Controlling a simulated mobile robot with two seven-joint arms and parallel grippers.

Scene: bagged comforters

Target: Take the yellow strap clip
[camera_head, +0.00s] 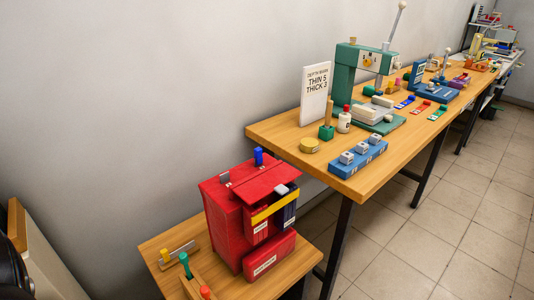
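A red box (236,218) stands on the small low wooden table. A yellow strap (274,209) runs slantwise across its upper front, over dark blue and red packs with white labels. A small pale grey piece (281,190) sits just above the strap. A small blue piece (258,156) stands on the red top, with a grey piece (224,177) to its left. I cannot make out a separate clip on the strap at this size. A small yellow block (165,256) lies on the table left of the box. Neither of my grippers shows.
The low table (160,238) also bears green-topped and red-topped pegs. A long wooden bench (278,128) behind it holds a green press (345,72), a white sign (315,93), a blue block tray (358,158) and a yellow disc (309,145). Tiled floor at right is clear.

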